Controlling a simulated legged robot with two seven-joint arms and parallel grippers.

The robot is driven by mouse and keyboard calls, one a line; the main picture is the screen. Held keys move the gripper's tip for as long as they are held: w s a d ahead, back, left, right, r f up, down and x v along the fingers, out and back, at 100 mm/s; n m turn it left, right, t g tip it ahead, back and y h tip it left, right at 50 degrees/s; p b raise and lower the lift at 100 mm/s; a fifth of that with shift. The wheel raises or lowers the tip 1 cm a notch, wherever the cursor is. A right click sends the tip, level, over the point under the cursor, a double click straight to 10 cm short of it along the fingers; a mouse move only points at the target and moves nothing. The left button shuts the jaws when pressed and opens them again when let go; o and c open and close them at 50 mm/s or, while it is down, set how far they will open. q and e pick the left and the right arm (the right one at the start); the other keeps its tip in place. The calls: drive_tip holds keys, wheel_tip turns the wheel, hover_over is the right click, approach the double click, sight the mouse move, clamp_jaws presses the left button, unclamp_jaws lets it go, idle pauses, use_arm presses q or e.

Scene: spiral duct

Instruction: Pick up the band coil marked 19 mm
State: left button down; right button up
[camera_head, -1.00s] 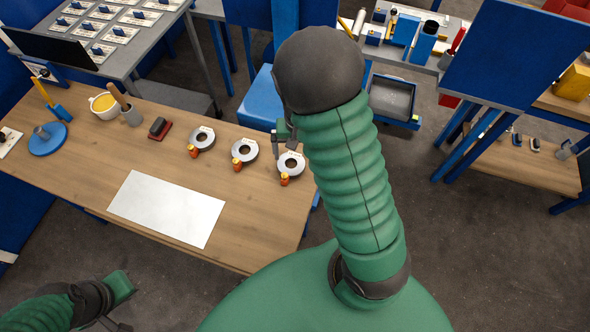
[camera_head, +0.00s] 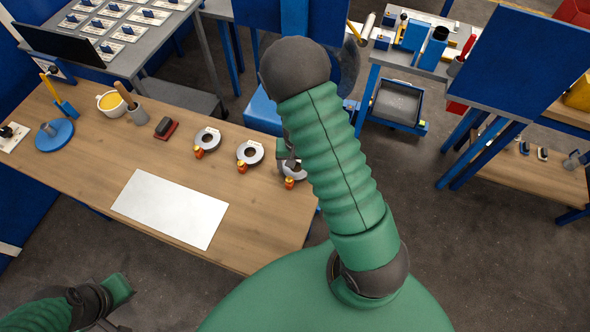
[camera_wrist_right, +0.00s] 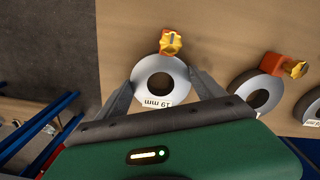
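The band coil marked 19 mm (camera_wrist_right: 144,72) is a grey ring with a dark centre, an upside-down label and an orange-yellow clip. It lies flat on the wooden table. In the head view the coil (camera_head: 297,172) is partly hidden by my right arm. My right gripper (camera_wrist_right: 162,77) is open above it, with one finger on each side of the ring. I cannot tell whether the fingers touch it. My left gripper (camera_head: 106,322) is at the bottom left, away from the table and partly cut off, its opening unclear.
Two similar coils, the middle one (camera_head: 250,152) and the left one (camera_head: 208,138), lie in a row beside it. A white sheet (camera_head: 170,208) lies in front. A stamp-like block (camera_head: 166,127), a yellow-filled cup (camera_head: 110,102) and a blue round stand (camera_head: 54,135) are farther left.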

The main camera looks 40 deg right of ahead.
drive_tip(key=c, duration=1.2)
